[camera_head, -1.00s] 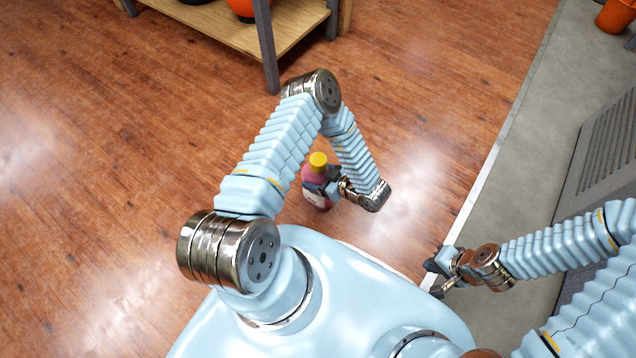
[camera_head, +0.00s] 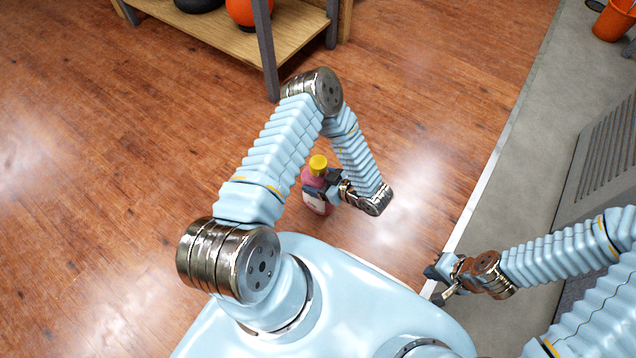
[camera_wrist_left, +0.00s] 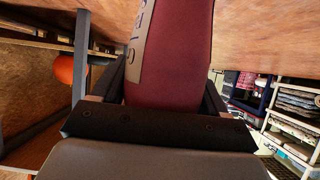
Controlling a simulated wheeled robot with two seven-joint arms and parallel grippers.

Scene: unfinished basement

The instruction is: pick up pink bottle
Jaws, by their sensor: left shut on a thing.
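The pink bottle (camera_head: 315,199) with a yellow cap is in the middle of the head view, in front of my base. My left gripper (camera_head: 324,186) is shut on the bottle, coming at it from the right side. In the left wrist view the bottle (camera_wrist_left: 172,50) fills the space between the fingers, with part of its label showing at its left. The head view does not show clearly whether its base touches the floor. My right gripper (camera_head: 441,281) is at the lower right, empty, with its two fingers apart.
A wooden shelf unit (camera_head: 225,32) with grey legs stands at the top, holding an orange ball (camera_head: 247,10). An orange bucket (camera_head: 613,20) stands at the top right on the grey floor strip (camera_head: 500,215). The wood floor (camera_head: 110,130) at the left is clear.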

